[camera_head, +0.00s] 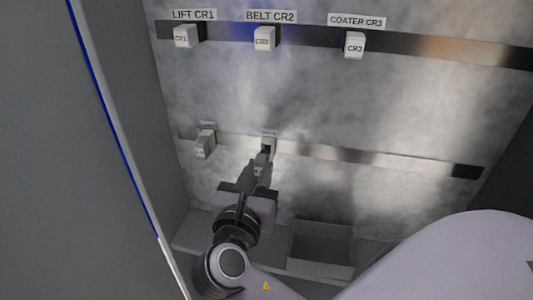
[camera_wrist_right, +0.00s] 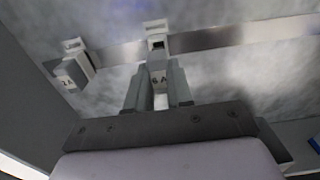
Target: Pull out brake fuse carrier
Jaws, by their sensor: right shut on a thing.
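My right gripper (camera_head: 259,168) is shut on a small grey fuse carrier (camera_wrist_right: 158,79), gripped between the two fingers in the right wrist view. Its marking looks like "6A". The carrier is just in front of its holder (camera_head: 269,142) on the lower rail. The holder (camera_wrist_right: 157,43) shows a dark opening in the right wrist view, and I cannot tell whether the carrier's far end still touches it. The small label above the holder is too small to read in the head view. My left gripper is not in view.
Another carrier (camera_head: 204,145) sits to the left on the lower rail (camera_head: 370,159). Boxes marked CR1 (camera_head: 184,38), CR2 (camera_head: 264,40) and CR3 (camera_head: 355,45) line the upper rail. An open grey bin (camera_head: 322,268) stands below. A cabinet wall is close on the left.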

